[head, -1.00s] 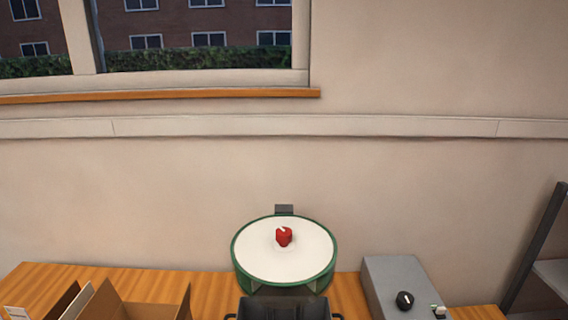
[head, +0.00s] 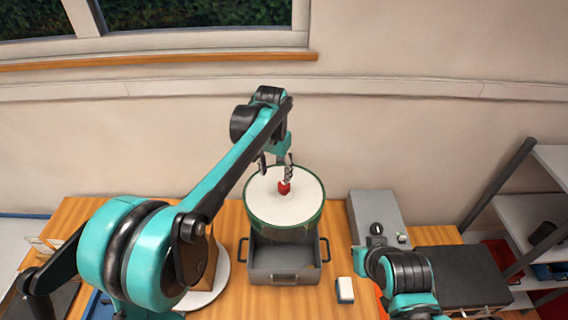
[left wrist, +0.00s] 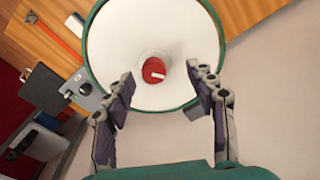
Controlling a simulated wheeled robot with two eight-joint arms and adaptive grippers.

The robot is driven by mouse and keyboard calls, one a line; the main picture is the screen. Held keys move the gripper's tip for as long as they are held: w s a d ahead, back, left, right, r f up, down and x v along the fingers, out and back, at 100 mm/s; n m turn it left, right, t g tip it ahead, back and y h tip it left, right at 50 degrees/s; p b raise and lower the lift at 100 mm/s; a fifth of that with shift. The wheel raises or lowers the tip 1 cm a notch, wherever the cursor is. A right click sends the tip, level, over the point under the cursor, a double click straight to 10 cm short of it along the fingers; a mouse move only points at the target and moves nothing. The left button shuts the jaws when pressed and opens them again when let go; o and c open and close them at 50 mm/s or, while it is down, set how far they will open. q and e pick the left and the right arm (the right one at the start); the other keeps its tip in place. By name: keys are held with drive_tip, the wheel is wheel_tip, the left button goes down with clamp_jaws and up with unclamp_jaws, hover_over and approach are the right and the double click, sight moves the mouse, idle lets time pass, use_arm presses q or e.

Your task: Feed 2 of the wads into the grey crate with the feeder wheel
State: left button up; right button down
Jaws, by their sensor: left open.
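The feeder wheel (head: 262,205) is a round white disc with a green rim and a red knob (head: 284,187) at its middle. It also fills the upper middle of the left wrist view (left wrist: 120,40), with the red knob (left wrist: 154,70) showing there. My left gripper (head: 275,170) is over the wheel, close to the knob. In the left wrist view its open fingers (left wrist: 160,88) stand on either side of the knob, apart from it. The grey crate (head: 285,278) sits below the wheel's front and looks empty. I see no wads. My right gripper is not clearly visible.
A grey control box (head: 375,212) with a black dial stands right of the wheel. A cardboard box (head: 203,262) on a white disc is left, partly behind my left arm. Shelves (head: 540,205) stand at the right.

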sight(284, 194)
use_arm(q)
drive_tip(key=shift+w+d+r+m+g+p, duration=0.15)
drive_tip(key=shift+w+d+r+g+p, duration=0.1)
drive_tip(key=shift+w+d+p, duration=0.3)
drive_tip(key=shift+w+d+r+m+g+p, duration=0.15)
drive_tip(key=shift+w+d+r+p, duration=0.15)
drive_tip(key=shift+d, duration=0.3)
drive_tip(key=shift+w+d+f, duration=0.15)
drive_tip(key=shift+f, duration=0.1)
wheel_tip(284, 194, down, 8)
drive_tip(key=shift+r+p, duration=0.1)
drive_tip(key=shift+p, duration=0.2)
use_arm(e)
wheel_tip(284, 194, up, 4)
drive_tip(key=shift+s+f, duration=0.1)
drive_tip(key=shift+s, duration=0.05)
use_arm(q)
clamp_jaws()
